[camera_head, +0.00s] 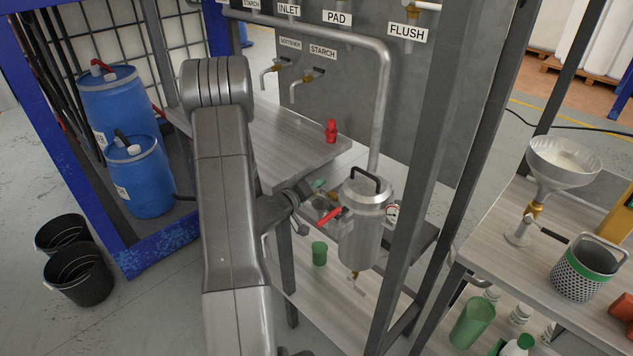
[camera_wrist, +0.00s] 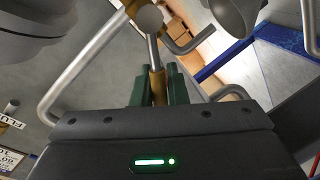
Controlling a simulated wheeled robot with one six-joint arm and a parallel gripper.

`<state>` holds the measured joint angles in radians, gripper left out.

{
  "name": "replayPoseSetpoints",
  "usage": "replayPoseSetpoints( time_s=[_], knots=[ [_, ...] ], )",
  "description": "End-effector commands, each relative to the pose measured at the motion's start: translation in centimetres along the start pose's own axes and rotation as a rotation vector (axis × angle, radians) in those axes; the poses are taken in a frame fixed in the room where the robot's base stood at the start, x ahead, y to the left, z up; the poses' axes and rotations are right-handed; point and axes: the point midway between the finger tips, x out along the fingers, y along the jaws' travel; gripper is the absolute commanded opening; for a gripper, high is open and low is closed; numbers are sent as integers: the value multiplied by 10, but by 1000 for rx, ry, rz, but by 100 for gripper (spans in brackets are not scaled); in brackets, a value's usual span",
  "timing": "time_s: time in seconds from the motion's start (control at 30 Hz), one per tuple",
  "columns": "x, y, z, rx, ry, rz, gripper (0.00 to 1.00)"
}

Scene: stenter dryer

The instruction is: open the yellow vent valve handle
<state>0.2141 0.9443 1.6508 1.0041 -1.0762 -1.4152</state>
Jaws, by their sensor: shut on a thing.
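In the wrist view, my gripper (camera_wrist: 159,88) has its two dark green fingers closed on the yellow-brown grip of a valve handle (camera_wrist: 158,86). A grey stem runs from this grip up to a round grey end beside a brass fitting at the top. In the head view, my arm covers part of the scene, and its wrist is just left of the steel vessel (camera_head: 361,235). The yellow handle cannot be made out there. A red lever (camera_head: 328,217) sticks out from the vessel's left side.
A bent steel pipe (camera_head: 383,90) rises from behind the vessel. A dark upright post (camera_head: 428,170) stands to its right. A small red object (camera_head: 331,131) sits on the grey bench (camera_head: 285,150). A green cup (camera_head: 319,253) stands on the shelf below. Blue drums (camera_head: 122,105) are at left.

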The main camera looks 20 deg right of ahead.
Motion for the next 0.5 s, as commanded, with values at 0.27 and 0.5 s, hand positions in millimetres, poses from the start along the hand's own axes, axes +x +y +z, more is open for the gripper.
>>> replayPoseSetpoints(
  time_s=[0.27, 0.5],
  knots=[
    [0, -1, 0, -10, -2, -2, 0],
    [0, -1, 0, -9, -2, -2, 26]
  ],
)
